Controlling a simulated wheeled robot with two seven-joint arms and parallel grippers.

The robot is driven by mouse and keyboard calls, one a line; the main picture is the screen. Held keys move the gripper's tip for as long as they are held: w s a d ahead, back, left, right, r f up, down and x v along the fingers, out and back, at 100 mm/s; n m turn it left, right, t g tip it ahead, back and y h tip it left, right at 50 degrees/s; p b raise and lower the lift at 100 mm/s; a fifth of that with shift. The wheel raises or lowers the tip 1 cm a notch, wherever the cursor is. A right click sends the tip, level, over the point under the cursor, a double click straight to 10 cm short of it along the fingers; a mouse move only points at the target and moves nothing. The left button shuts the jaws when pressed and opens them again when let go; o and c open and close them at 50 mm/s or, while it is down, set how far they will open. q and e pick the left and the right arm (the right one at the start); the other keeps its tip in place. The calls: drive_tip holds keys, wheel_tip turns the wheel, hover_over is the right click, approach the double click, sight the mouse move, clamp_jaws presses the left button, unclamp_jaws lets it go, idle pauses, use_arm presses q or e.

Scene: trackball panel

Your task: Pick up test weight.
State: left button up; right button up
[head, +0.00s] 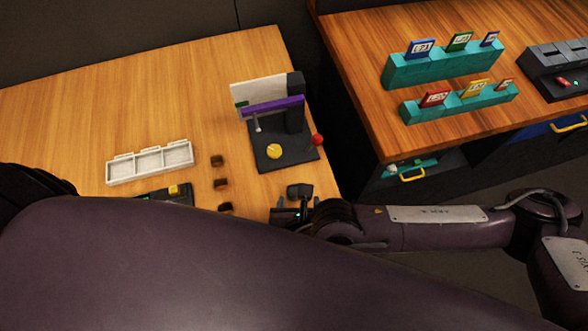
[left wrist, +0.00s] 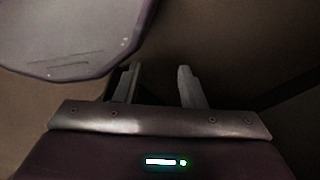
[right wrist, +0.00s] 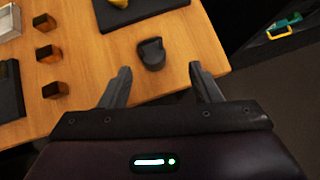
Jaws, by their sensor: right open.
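A small dark grey block with a rounded raised top (right wrist: 152,53) stands on the wooden table near its right edge; it also shows in the head view (head: 299,190). It may be the test weight, but I see no label that settles it. My right gripper (right wrist: 160,80) is open and empty, with the dark block ahead of its fingers and apart from them. In the head view the right gripper (head: 290,213) is just in front of the block. My left gripper (left wrist: 157,85) is open and empty, away from the table; my own arm hides it in the head view.
Several small brown cubes (head: 221,184) stand left of the block. Behind it is a dark stand (head: 285,158) with a purple bar, yellow disc and red ball. A white tray (head: 150,179) lies left. A second table (head: 450,60) is right, across a gap.

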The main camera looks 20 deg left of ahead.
sight(294, 191)
drive_tip(key=shift+w+a+f, duration=0.2)
drive_tip(key=shift+w+f, duration=0.05)
drive_tip(key=shift+x, duration=1)
drive_tip(key=x, duration=0.4)
drive_tip(key=shift+s+a, duration=0.15)
drive_tip(key=shift+a, duration=0.25)
drive_tip(key=shift+a+f, duration=0.1)
use_arm(q)
drive_tip(key=shift+s+d+f, duration=0.1)
drive_tip(key=shift+s+d, duration=0.05)
drive_tip(key=shift+s, duration=0.4)
drive_tip(key=shift+s+d+f, duration=0.1)
drive_tip(key=shift+s, duration=0.45)
use_arm(e)
drive_tip(key=c, duration=1.2)
